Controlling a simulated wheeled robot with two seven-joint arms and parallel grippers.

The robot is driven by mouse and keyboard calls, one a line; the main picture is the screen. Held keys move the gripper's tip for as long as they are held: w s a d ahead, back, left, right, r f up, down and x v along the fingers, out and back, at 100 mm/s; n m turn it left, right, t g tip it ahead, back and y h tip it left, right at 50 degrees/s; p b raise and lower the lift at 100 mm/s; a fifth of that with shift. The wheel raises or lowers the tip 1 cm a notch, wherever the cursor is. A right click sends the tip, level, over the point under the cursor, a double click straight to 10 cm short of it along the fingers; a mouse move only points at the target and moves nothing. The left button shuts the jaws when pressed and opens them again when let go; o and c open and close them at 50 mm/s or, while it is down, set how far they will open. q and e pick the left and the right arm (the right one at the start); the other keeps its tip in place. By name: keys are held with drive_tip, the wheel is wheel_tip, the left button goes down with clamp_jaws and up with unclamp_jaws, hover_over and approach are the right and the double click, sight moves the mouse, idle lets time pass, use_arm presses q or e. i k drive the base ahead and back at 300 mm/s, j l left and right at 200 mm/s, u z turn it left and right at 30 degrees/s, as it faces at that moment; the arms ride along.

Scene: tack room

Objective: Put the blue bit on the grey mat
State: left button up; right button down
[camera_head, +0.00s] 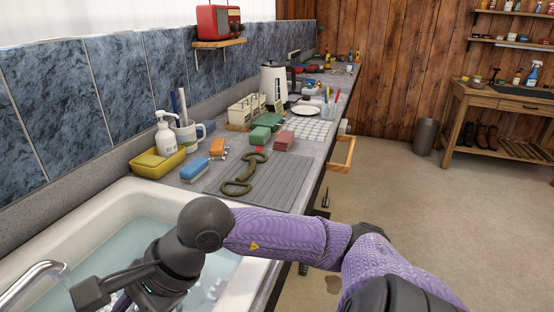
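The grey mat (285,184) is a ribbed sheet on the counter beside the sink. An olive-brown bit with rings (243,174) lies across its left part. I cannot make out a bit that is clearly blue. The purple arm from the right reaches over the sink, and its dark gripper body (150,288) is low over the water. Its fingertips are hidden or cut off by the lower edge, so its grip cannot be seen. My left gripper is not in view.
The white sink (112,219) holds water and pale, unclear shapes; a tap (38,272) stands at its left. A blue block-like brush (194,169), yellow tray (158,166), soap bottle (166,134) and green blocks (262,132) crowd the counter. The mat's right half is bare.

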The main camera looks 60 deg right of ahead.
sight(264, 173)
drive_tip(key=k+l+z, duration=0.15)
drive_tip(key=l, duration=1.4)
drive_tip(key=k+l+z, duration=0.2)
drive_tip(key=l, duration=1.35)
drive_tip(key=i, duration=0.1)
